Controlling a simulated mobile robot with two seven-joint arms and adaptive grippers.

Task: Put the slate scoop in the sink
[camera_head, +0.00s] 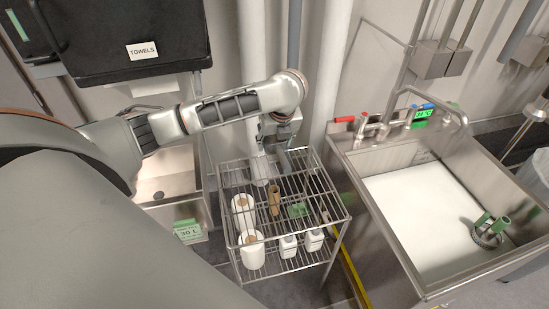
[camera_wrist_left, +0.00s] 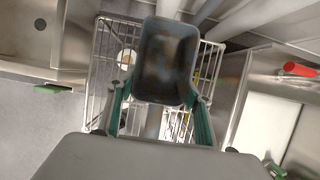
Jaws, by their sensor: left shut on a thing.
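The slate scoop (camera_wrist_left: 167,62) is a dark blue-grey, open-topped tub shape in the left wrist view. It is held between the green-edged fingers of my left gripper (camera_wrist_left: 160,104), which is shut on it. In the head view my left gripper (camera_head: 284,130) hangs over the back of the wire rack, left of the sink; the scoop is hard to make out there. The steel sink (camera_head: 388,238) stands at the right with a pale basin floor, and part of it also shows at the right of the left wrist view (camera_wrist_left: 240,128). My right gripper is not in view.
The wire rack (camera_head: 228,220) holds white rolls, a brown item and white bottles. A smaller basin (camera_head: 165,180) is at left. The sink's left and middle are clear.

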